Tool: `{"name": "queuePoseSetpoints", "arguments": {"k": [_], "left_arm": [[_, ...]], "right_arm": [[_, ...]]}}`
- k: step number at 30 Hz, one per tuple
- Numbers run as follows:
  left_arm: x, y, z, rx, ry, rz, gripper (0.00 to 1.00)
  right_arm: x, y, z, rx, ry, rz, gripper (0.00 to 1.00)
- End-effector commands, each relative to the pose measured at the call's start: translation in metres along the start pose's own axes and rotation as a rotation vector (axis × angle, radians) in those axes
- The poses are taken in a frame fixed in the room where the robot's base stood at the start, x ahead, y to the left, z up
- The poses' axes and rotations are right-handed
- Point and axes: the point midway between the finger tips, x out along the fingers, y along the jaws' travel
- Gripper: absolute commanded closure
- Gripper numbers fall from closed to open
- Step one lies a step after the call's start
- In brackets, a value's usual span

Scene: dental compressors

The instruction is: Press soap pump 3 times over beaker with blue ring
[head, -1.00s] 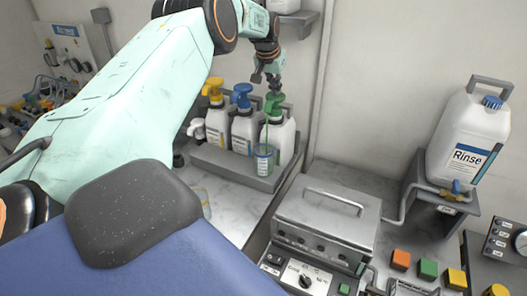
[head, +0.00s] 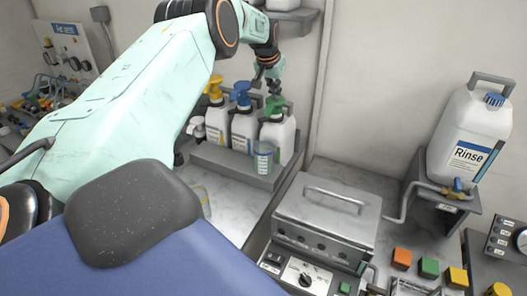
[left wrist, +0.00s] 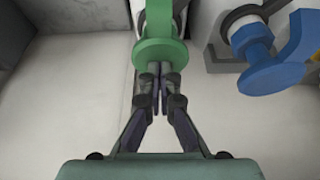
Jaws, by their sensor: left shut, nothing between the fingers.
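The soap bottle with the green pump (head: 273,107) stands at the right end of a row on a grey rack. In the left wrist view, its green pump head (left wrist: 160,50) is straight ahead of my fingers. My left gripper (head: 275,88) is shut and empty, just above the green pump. In the left wrist view, the closed fingertips (left wrist: 160,68) meet at the pump head's near edge; I cannot tell whether they touch it. A clear beaker (head: 264,158) with bluish-green colouring stands in front of the green-pump bottle, below its spout. My right gripper is not in view.
Bottles with blue (head: 240,93) and yellow (head: 214,90) pumps stand to the left; the blue pump (left wrist: 265,62) is close by at right in the left wrist view. Another beaker (head: 203,200) is partly hidden by my arm. A metal box (head: 328,215) stands in front right.

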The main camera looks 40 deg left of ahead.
Motion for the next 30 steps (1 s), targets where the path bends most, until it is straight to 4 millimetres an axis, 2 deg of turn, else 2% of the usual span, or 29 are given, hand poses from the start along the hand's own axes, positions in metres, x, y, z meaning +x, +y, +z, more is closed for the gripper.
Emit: {"name": "queuePoseSetpoints", "arguments": {"k": [2,16,30], "left_arm": [[0.002,0.0,0.004,0.0,-0.014,0.001,1.0],[-0.021,0.0,-0.006,0.001,-0.013,0.001,1.0],[-0.042,0.0,-0.016,0.001,-0.005,0.001,1.0]], "right_arm": [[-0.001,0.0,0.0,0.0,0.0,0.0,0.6],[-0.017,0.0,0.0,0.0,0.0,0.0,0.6],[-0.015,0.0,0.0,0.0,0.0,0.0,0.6]]}}
